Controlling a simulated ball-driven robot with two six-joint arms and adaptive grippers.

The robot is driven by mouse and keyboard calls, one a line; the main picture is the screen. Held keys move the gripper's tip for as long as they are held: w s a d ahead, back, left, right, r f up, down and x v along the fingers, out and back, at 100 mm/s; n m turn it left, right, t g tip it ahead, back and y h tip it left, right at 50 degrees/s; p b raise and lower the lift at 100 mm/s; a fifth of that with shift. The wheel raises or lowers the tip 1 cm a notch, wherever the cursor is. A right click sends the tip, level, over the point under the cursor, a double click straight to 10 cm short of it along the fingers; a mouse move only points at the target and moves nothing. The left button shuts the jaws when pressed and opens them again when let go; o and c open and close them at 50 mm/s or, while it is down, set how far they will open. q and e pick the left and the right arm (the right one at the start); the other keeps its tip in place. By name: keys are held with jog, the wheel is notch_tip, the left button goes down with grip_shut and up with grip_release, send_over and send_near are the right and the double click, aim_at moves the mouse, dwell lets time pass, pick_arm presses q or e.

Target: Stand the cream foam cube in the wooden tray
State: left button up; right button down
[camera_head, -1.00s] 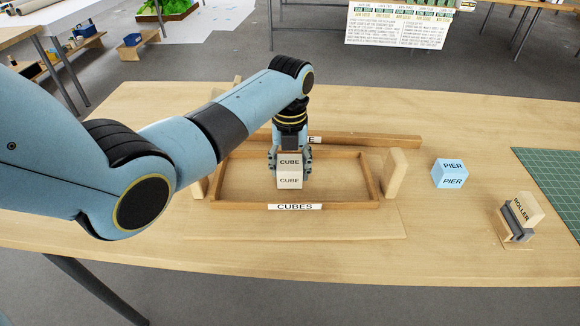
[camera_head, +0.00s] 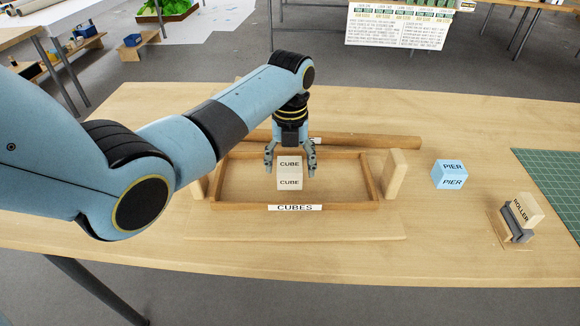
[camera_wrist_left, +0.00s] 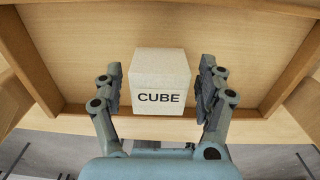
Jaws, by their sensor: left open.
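The cream foam cube (camera_head: 290,174), labelled CUBE, stands upright inside the wooden tray (camera_head: 349,205), which carries a CUBES label on its front wall. The cube also shows in the left wrist view (camera_wrist_left: 160,84), with tray walls around it. My left gripper (camera_head: 291,170) is open, with one finger on each side of the cube. In the left wrist view (camera_wrist_left: 160,92) a gap shows between each finger and the cube. My right gripper is not in view.
A blue PIER block (camera_head: 450,174) stands right of the tray. A ROLLER block (camera_head: 523,211) sits in a grey holder near a green mat (camera_head: 556,180). A pale wooden block (camera_head: 394,176) stands at the tray's right end. A wooden bar (camera_head: 375,141) lies behind the tray.

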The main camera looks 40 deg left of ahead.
aim_at(290, 161)
pick_arm(q)
notch_tip(290, 161, up, 11)
jog(key=shift+f, duration=0.1)
jog(key=shift+f, duration=0.1)
dwell(0.6)
